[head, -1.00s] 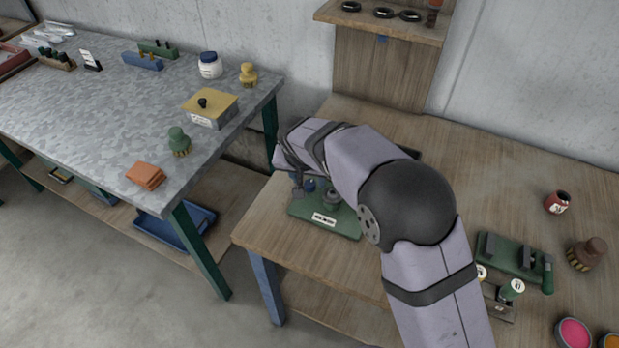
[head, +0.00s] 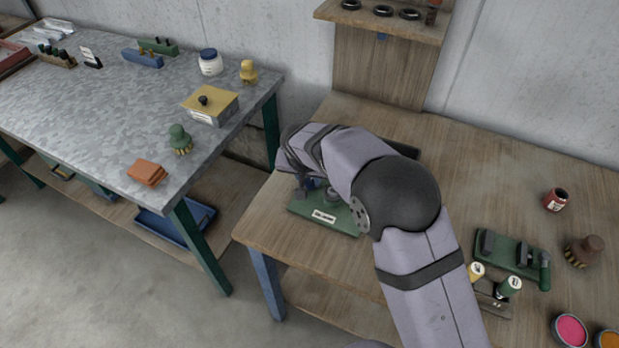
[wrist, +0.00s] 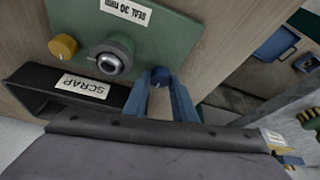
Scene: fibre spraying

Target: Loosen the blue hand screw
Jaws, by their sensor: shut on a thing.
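The green fixture plate (head: 323,217) stands near the left edge of the wooden bench, with a white label on it. The blue hand screw (wrist: 159,72) sits at the plate's edge. My gripper (wrist: 160,80) is shut on this screw, one blue finger on each side. A yellow hand screw (wrist: 62,46) and a round green mount with a shiny metal centre (wrist: 110,62) are to its left. In the head view my arm hides part of the fixture.
A dark bin labelled SCRAP (wrist: 75,92) lies close beside the fixture and my gripper. A green vice-like tool (head: 512,260), a small red jar (head: 555,201) and paint tins (head: 570,330) stand at the right. The grey metal table (head: 90,110) is across a gap.

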